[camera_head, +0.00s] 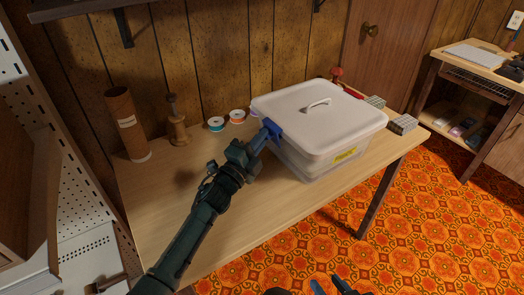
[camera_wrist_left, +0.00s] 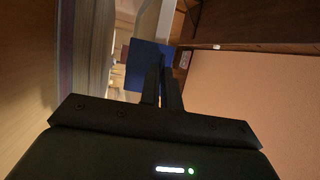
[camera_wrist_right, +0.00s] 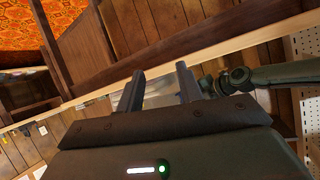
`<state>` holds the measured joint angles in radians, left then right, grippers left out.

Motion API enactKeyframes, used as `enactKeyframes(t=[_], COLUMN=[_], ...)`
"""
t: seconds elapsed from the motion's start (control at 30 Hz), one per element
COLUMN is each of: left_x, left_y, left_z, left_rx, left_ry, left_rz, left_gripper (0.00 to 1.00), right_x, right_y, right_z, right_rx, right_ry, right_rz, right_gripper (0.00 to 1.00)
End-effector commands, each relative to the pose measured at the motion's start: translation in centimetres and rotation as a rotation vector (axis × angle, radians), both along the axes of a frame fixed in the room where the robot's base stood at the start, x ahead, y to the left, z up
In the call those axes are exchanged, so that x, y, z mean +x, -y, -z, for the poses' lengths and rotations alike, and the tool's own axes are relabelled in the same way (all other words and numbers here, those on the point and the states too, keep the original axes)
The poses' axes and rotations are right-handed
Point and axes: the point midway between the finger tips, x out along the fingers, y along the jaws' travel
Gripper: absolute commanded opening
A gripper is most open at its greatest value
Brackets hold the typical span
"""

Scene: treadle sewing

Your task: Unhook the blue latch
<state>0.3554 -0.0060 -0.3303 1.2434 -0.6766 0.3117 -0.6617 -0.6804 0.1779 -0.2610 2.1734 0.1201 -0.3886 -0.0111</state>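A white lidded box (camera_head: 315,115) stands on the wooden table. The blue latch (camera_head: 272,129) is on the box's left side near the lid rim; it also shows in the left wrist view (camera_wrist_left: 143,68). My left gripper (camera_head: 262,138) is at the latch, its fingers pointing up toward it. In the left wrist view the fingers (camera_wrist_left: 162,72) are close together, with their tips in front of the blue plate. I cannot tell whether the latch is pinched between them. My right gripper (camera_wrist_right: 160,85) is open and empty; it shows low in the head view (camera_head: 330,286), off the table's front.
On the table (camera_head: 180,220) stand a brown tube (camera_head: 127,125), a wooden spindle (camera_head: 177,120) and small spools (camera_head: 216,124). Small grey boxes (camera_head: 402,123) sit right of the white box. A metal cabinet (camera_head: 60,180) is at left. The table's front is clear.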

Motion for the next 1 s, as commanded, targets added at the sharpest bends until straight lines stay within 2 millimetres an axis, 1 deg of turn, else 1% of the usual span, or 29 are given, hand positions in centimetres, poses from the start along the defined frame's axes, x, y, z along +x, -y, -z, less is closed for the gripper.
enactKeyframes(t=[0.03,0.1,0.33,0.7,0.73,0.9,0.97,1.0], left_x=[-0.1,-0.1,-0.2,-0.2,-0.2,-0.2,-0.2,-0.2], left_y=[0.0,-0.1,-0.3,-0.3,-0.3,-0.3,-0.3,-0.3], left_z=[1.0,1.1,0.9,0.6,0.6,0.6,0.6,0.6], left_rx=[-0.021,-0.045,-0.095,-0.100,-0.100,-0.099,-0.099,-0.099], left_ry=[0.014,0.032,0.067,0.071,0.071,0.072,0.072,0.072], left_rz=[0.000,0.000,-0.001,-0.001,-0.001,0.000,0.000,0.000], left_gripper=[0.00,0.00,0.00,0.00,0.07,0.21,0.25,0.26], right_x=[-0.2,-0.4,-0.7,-0.6,-0.6,-0.6,-0.7,-0.6], right_y=[0.2,0.6,1.2,1.3,1.3,1.3,1.3,1.3], right_z=[1.0,0.7,0.3,-0.1,-0.1,0.0,0.0,0.0], right_rx=[0.013,0.026,0.031,0.031,0.031,0.030,0.030,0.030], right_ry=[0.014,0.042,0.097,0.104,0.104,0.103,0.103,0.103], right_rz=[0.013,0.027,0.044,0.046,0.046,0.047,0.047,0.047], right_gripper=[0.36,0.36,0.36,0.36,0.36,0.36,0.36,0.36])
